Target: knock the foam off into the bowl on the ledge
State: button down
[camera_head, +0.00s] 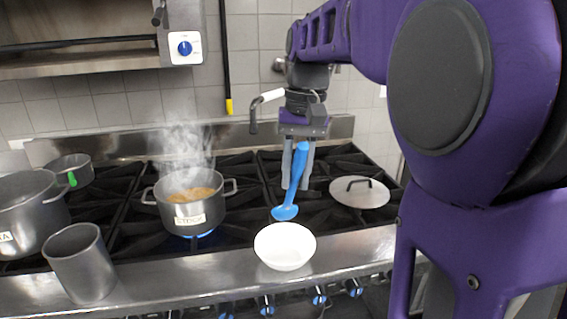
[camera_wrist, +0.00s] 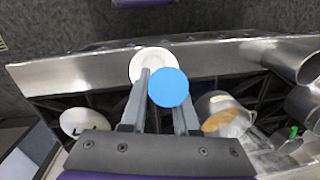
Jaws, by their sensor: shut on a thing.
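My gripper (camera_head: 298,165) is shut on the handle of a blue ladle (camera_head: 288,200), which hangs down at a slight tilt with its bowl end lowest. In the wrist view the blue ladle (camera_wrist: 168,88) shows as a round blue shape by the fingers. The white bowl (camera_head: 285,247) stands on the steel ledge (camera_head: 350,251) at the front of the stove. The ladle's end is just above and behind the bowl's far rim. The wrist view also shows the bowl (camera_wrist: 150,62), partly covered by the ladle. I cannot make out foam on the ladle.
A labelled pot (camera_head: 190,205) steams over a lit burner, with yellowish contents. A lid (camera_head: 359,192) lies on the right grates. A grey cylinder (camera_head: 80,265) stands on the ledge's left, near a large pot (camera_head: 28,215) and a small pan (camera_head: 72,170).

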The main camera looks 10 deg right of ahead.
aim_at(295, 186)
notch_tip(295, 186, down, 7)
jog(key=b, duration=0.1)
jog(key=shift+w+r+b, duration=0.2)
jog(key=shift+w+b, duration=0.1)
jog(key=shift+b, duration=0.05)
dwell(1.1)
notch_tip(295, 186, up, 3)
jog(key=shift+f+p, duration=0.1)
jog(key=shift+p, duration=0.9)
jog(key=shift+r, duration=2)
